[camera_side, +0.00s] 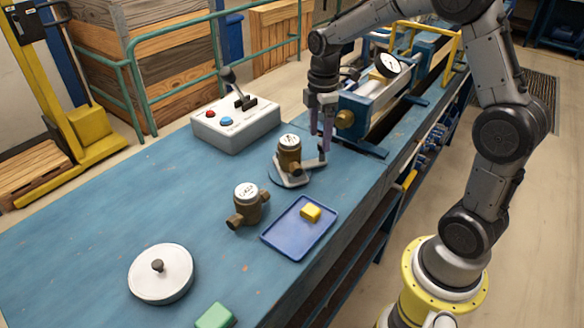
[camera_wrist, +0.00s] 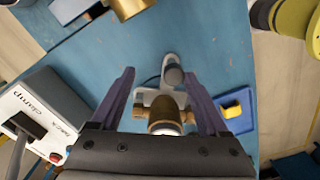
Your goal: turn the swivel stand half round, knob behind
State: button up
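The swivel stand (camera_side: 296,180) is a grey plate on the blue bench, carrying a brass meter (camera_side: 289,155) with a white dial. Its upright grey knob (camera_side: 322,157) is at the right side of the stand in the side view. My gripper (camera_side: 321,143) points down at that side, close to the knob. In the wrist view, my gripper (camera_wrist: 158,72) has its two purple fingers spread wide. The knob (camera_wrist: 172,76) shows between and beyond them, apart from both. The brass meter (camera_wrist: 166,116) also shows between the fingers, partly hidden by the gripper body.
A brass fixture (camera_side: 346,118) on the bench rig stands close right of my gripper. A joystick box (camera_side: 236,124) is behind left. A loose meter (camera_side: 247,204), a blue tray (camera_side: 283,236) with a yellow block, and a white lid (camera_side: 160,274) lie nearer.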

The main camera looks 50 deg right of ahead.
jog(key=shift+w+d, duration=0.15)
jog(key=shift+w, duration=0.4)
jog(key=shift+w+d, duration=0.15)
jog(key=shift+w, duration=0.35)
jog(key=o, duration=0.4)
jog(key=shift+c, duration=0.2)
notch_tip(320, 180, up, 6)
jog(key=shift+f, duration=0.25)
